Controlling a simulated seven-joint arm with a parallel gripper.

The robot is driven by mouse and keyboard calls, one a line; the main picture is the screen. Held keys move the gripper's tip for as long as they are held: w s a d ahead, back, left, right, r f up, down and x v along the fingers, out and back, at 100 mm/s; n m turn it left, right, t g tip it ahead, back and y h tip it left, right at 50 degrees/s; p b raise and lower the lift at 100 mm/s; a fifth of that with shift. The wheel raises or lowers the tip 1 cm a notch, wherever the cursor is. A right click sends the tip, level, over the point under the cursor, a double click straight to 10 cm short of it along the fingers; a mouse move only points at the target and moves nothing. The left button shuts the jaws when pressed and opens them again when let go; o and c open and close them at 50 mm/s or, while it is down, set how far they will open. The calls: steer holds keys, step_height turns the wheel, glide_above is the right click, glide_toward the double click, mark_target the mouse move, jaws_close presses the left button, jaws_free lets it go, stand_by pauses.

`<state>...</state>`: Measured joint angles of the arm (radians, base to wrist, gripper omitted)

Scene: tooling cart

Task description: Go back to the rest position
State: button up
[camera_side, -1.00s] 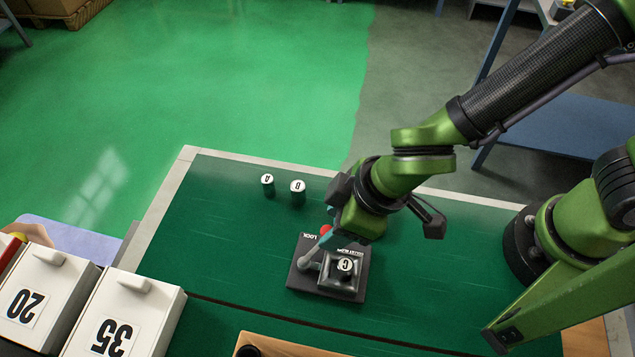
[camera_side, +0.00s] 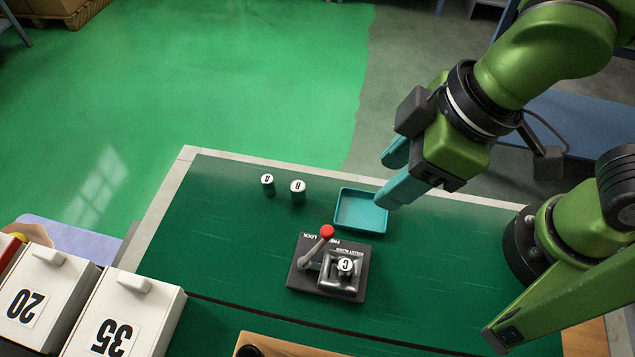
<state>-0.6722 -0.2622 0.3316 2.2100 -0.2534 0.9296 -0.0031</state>
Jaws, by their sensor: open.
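My gripper (camera_side: 388,178) is raised above the back right part of the green cart top, its two teal fingers apart and nothing between them. Below and left of it is a dark lock block (camera_side: 327,268) with a lever that ends in a red knob (camera_side: 327,231). A cylinder marked C (camera_side: 345,265) sits in the block's grey holder. Cylinders marked A (camera_side: 267,185) and B (camera_side: 298,192) stand upright at the back left. A teal tray (camera_side: 360,210) lies behind the block, its visible inside empty; a finger covers its right edge in this view.
White boxes marked 20 (camera_side: 38,293) and 35 (camera_side: 122,318) stand at the left. A wooden board (camera_side: 290,346) lies at the front edge of the picture. The green top (camera_side: 225,235) left of the block is clear.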

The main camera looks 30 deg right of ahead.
steer(key=w+d+r+m+t, duration=0.1)
steer(key=d+m, duration=0.5)
steer(key=d, duration=0.6)
steer(key=w+d+r+m+t+h, duration=0.1)
steer(key=w+d+m, duration=0.4)
steer(key=d, duration=0.7)
steer(key=shift+r+m+t, duration=0.5)
steer(key=shift+m+t, duration=0.5)
steer(key=shift+a, duration=0.1)
